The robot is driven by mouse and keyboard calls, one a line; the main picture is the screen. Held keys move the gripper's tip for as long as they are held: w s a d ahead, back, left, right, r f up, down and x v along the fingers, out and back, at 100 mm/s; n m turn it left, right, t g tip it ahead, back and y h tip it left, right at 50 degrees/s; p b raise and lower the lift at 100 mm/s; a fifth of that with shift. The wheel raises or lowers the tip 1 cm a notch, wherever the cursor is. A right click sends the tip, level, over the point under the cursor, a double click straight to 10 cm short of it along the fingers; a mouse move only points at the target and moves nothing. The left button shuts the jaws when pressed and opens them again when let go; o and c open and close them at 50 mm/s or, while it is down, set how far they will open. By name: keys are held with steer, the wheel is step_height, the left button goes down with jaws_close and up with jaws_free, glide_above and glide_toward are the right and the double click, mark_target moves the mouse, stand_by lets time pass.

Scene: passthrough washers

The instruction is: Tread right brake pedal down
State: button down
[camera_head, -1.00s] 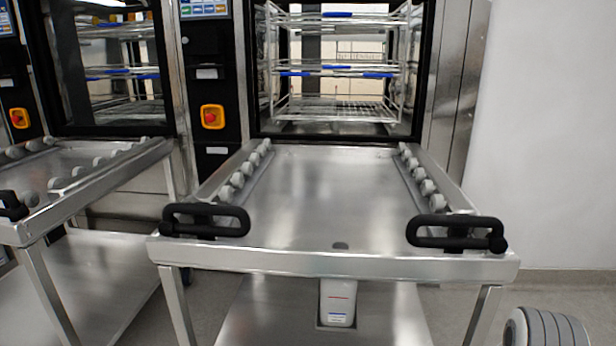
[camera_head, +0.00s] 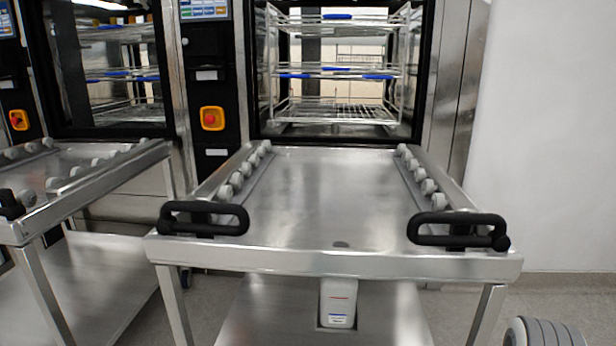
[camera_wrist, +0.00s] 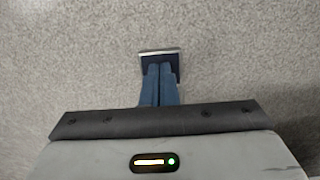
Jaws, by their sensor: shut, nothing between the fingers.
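A small dark pedal plate (camera_wrist: 151,57) with a pale metallic far edge shows in the wrist view, above the speckled grey floor. I take it for the brake pedal; the wrist view does not show which trolley leg it belongs to. My gripper (camera_wrist: 160,70) has its two blue fingers pressed together, empty. The fingertips overlap the pedal plate in the picture; I cannot tell whether they touch it. In the head view, the right trolley (camera_head: 330,262) stands before a washer. Neither the pedal nor my gripper shows there.
The right trolley has black handles (camera_head: 203,218) (camera_head: 458,230) at its front corners and a white container (camera_head: 338,302) below. A second trolley (camera_head: 100,185) stands at left. A white wall (camera_head: 550,130) is at right. Bare floor surrounds the pedal.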

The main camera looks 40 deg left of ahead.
step_height(320, 180, up, 8)
steer(key=p, duration=0.5)
stand_by(0.4)
